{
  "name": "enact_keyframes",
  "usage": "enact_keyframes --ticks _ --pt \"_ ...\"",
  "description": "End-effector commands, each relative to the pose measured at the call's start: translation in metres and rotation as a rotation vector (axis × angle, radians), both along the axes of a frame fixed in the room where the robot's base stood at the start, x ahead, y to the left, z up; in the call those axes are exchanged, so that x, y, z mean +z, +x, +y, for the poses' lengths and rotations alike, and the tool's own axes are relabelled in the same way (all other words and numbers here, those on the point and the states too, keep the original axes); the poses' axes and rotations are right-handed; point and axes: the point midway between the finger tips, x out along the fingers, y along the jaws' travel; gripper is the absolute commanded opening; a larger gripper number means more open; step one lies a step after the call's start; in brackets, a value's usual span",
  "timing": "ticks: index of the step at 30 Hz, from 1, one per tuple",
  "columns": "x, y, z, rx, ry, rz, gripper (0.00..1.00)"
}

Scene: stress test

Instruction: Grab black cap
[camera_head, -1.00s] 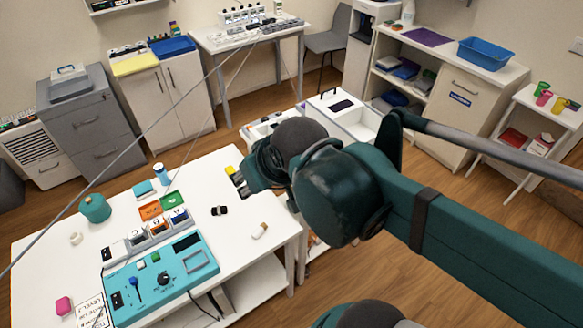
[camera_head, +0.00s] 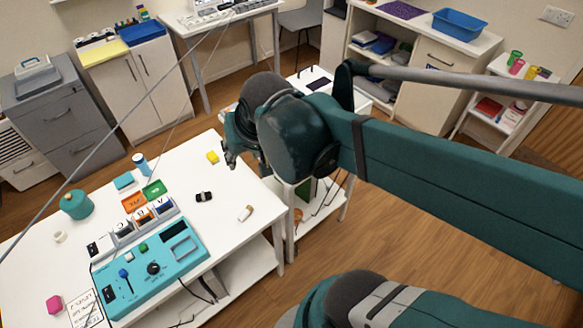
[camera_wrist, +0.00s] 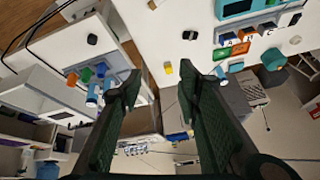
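A small black object with a pale mark (camera_head: 204,197), likely the black cap, lies on the white table right of the turquoise console. It also shows near the top of the wrist view (camera_wrist: 189,35), beyond the fingertips. My gripper (camera_head: 230,158) is above the table's right far edge, apart from the black object, which lies to its lower left in the head view. In the wrist view my gripper (camera_wrist: 158,76) has its two dark green fingers spread, with nothing held. Another small black object (camera_wrist: 93,39) sits on a separate white surface at the left.
A yellow block (camera_head: 212,157) lies close to my gripper in the picture. A turquoise console (camera_head: 150,268), orange and green trays (camera_head: 155,188), a blue-capped bottle (camera_head: 140,164) and a teal pot (camera_head: 76,204) occupy the table. A white-and-tan small item (camera_head: 246,213) lies near the right edge.

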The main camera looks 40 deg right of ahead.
Motion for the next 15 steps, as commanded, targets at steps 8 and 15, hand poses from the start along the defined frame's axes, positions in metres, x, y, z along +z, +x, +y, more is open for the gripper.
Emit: enact_keyframes --ticks 8,15 --pt "-0.015 0.017 -0.029 -0.206 0.083 0.068 0.34" --pt "-0.031 0.028 -0.055 -0.39 0.15 0.124 0.34"
